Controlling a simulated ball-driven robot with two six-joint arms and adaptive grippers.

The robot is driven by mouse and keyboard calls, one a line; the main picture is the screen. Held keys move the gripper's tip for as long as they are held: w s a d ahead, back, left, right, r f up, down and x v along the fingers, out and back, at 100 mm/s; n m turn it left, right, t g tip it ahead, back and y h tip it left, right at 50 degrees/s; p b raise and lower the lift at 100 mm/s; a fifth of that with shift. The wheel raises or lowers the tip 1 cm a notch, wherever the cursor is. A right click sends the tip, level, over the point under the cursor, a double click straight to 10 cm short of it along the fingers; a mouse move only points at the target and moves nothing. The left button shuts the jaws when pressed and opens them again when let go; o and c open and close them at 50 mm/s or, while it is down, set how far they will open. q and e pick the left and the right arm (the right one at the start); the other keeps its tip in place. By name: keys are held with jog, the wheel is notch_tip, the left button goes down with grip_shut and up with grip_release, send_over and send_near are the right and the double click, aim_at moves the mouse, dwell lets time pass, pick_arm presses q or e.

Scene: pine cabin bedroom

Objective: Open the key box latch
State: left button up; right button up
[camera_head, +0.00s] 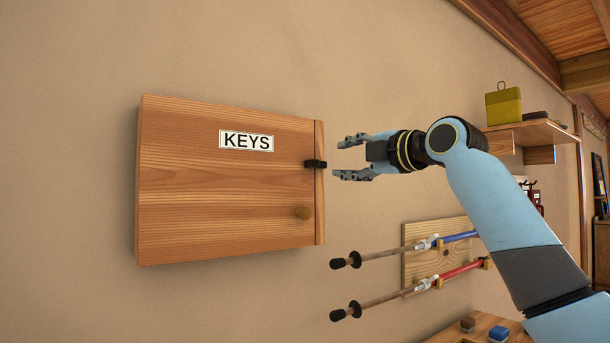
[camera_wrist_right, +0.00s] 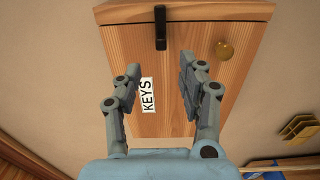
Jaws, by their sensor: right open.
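The wooden key box (camera_head: 220,195) hangs on the wall with its door shut and a KEYS label (camera_head: 247,141) on it. A small black latch (camera_head: 315,164) lies across the seam at the door's right edge, above a round brass knob (camera_head: 303,213). My right gripper (camera_head: 338,157) is open and empty, just right of the latch and apart from it. In the right wrist view the latch (camera_wrist_right: 160,28) lies beyond the open fingers (camera_wrist_right: 160,62), roughly between them, with the knob (camera_wrist_right: 225,50) to its right. My left gripper is not in view.
Two trekking poles (camera_head: 400,248) on a wooden rack (camera_head: 436,232) stick out below my right gripper. A shelf (camera_head: 530,133) with a yellow-green box (camera_head: 503,106) is behind my right arm. The wall between box and shelf is clear.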

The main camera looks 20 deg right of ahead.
aim_at(317, 163)
jog(key=p+x, duration=0.2)
jog(key=x, duration=0.7)
jog(key=shift+w+a+p, duration=0.15)
jog(key=shift+a+p, duration=0.05)
jog(key=shift+p, duration=0.2)
jog(key=shift+w+a, duration=0.25)
jog(key=shift+w, duration=0.3)
jog(key=shift+w+f, duration=0.1)
jog(key=shift+c, duration=0.6)
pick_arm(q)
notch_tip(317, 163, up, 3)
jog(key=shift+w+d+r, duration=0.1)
pick_arm(e)
grip_shut()
